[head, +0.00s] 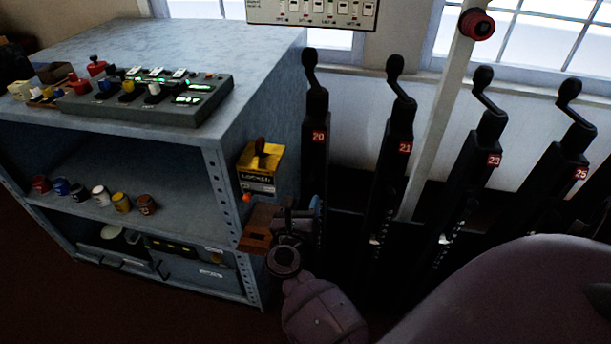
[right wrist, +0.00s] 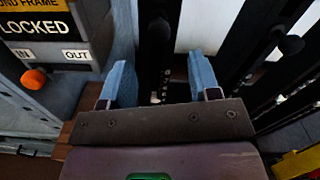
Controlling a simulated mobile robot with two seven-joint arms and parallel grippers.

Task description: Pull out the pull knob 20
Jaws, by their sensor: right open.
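A black lever post (head: 315,170) carries a red 20 plate (head: 318,137) in the head view. My right gripper (head: 303,208) is low in front of this post. In the right wrist view my right gripper (right wrist: 158,72) is open, with its blue fingers apart and nothing held. A dark round knob (right wrist: 157,28) on a black post shows beyond the gap between the fingers, and I take it for pull knob 20. No contact is visible. In the head view the gripper and shadow hide this knob. My left gripper is not in view.
A yellow-and-black lock box (head: 258,168) with an orange knob (right wrist: 34,79) is on the grey cabinet's (head: 285,85) side, left of the gripper. Lever posts 21 (head: 398,125), 23 and 25 stand to the right. A brown wooden block (head: 258,230) is close beside the gripper.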

